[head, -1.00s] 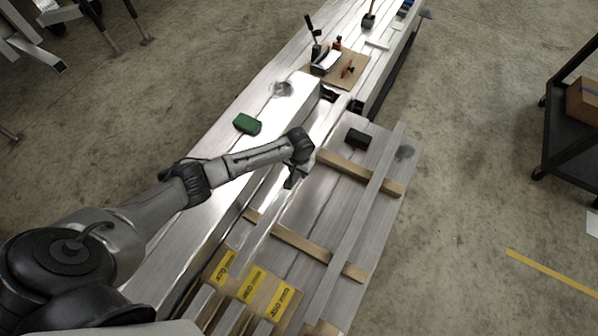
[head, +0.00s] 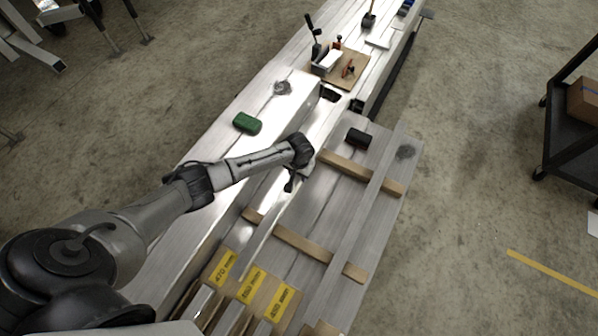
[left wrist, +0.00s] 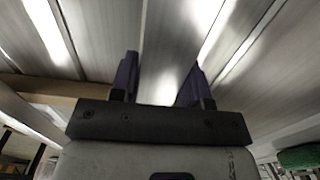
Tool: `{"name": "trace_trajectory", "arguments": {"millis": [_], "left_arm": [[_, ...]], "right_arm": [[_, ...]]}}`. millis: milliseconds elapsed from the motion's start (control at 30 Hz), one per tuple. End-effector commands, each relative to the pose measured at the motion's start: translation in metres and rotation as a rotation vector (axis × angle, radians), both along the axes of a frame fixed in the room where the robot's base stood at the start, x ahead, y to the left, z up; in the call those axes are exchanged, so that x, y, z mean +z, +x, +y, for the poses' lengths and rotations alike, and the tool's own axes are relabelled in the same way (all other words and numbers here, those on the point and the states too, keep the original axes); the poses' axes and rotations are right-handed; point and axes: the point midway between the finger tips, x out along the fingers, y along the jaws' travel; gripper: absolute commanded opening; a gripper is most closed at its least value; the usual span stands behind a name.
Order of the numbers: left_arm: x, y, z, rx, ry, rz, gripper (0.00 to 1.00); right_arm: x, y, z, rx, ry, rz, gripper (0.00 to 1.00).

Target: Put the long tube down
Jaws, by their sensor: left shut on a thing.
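My left gripper (head: 290,182) is shut on a long, bright aluminium tube (head: 266,238). The tube runs lengthwise between the big aluminium beam on the left and the plank platform on the right. In the left wrist view the two purple fingers (left wrist: 160,78) stand on either side of the metal tube (left wrist: 167,42). The tube is over or beside the wooden strips (head: 300,244); I cannot tell whether it touches them. Another long tube (head: 364,205) lies across the strips to the right. My right gripper is not in view.
A green block (head: 247,123) lies on the beam, a black block (head: 358,137) on the platform. Yellow-labelled slots (head: 250,284) are at the near end. A board with tools (head: 345,73) is farther off.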

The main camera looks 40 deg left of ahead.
Motion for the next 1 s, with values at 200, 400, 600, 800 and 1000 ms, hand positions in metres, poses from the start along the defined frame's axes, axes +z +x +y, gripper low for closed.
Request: {"name": "trace_trajectory", "arguments": {"millis": [200,400,600,800,1000], "left_arm": [[0.0,0.0,0.0,0.0,-0.001,0.0,0.57],[0.0,0.0,0.0,0.0,-0.001,0.0,0.68],[0.003,0.0,0.0,0.0,-0.001,-0.001,0.68],[0.028,0.001,0.0,-0.001,-0.002,-0.002,0.68],[0.068,0.001,0.0,0.0,-0.002,-0.002,0.68]], "right_arm": [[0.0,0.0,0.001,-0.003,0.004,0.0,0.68],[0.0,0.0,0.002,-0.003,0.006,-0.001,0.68],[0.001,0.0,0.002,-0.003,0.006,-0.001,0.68],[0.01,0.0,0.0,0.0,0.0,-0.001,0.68],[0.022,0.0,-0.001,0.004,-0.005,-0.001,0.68]]}}
